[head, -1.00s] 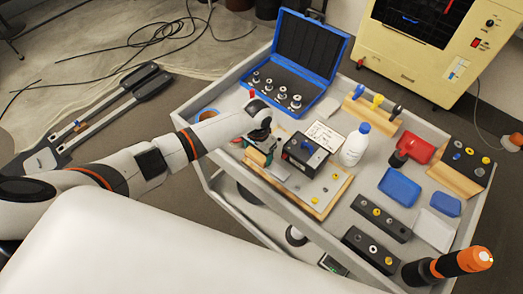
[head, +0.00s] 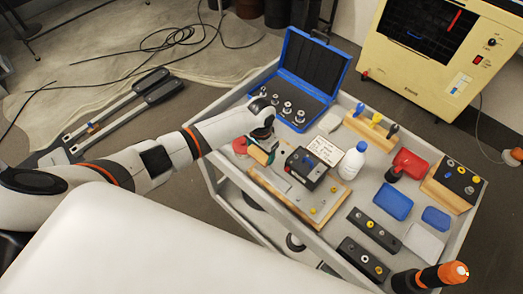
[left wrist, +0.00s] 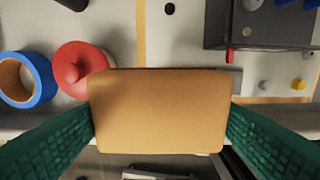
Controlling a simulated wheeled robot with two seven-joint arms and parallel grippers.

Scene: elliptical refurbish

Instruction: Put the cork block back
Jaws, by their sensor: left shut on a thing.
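The cork block (left wrist: 160,112) is a tan, flat-faced block filling the middle of the left wrist view. My left gripper (head: 262,150) is shut on it, with green ridged fingers pressing its left and right sides. In the head view the block (head: 258,154) is small and partly hidden by the gripper, over the cart's left edge area beside the wooden board (head: 332,211). In the wrist view its lower edge overlaps the cart's edge. Whether it touches the surface below, I cannot tell. My right gripper is not in view.
A red knobbed lid (left wrist: 80,68) and blue tape roll (left wrist: 28,80) lie left of the block. A black instrument box (head: 306,167), white bottle (head: 353,160) and open blue case (head: 297,95) crowd the cart. An orange-black tool (head: 430,277) stands at the front right corner.

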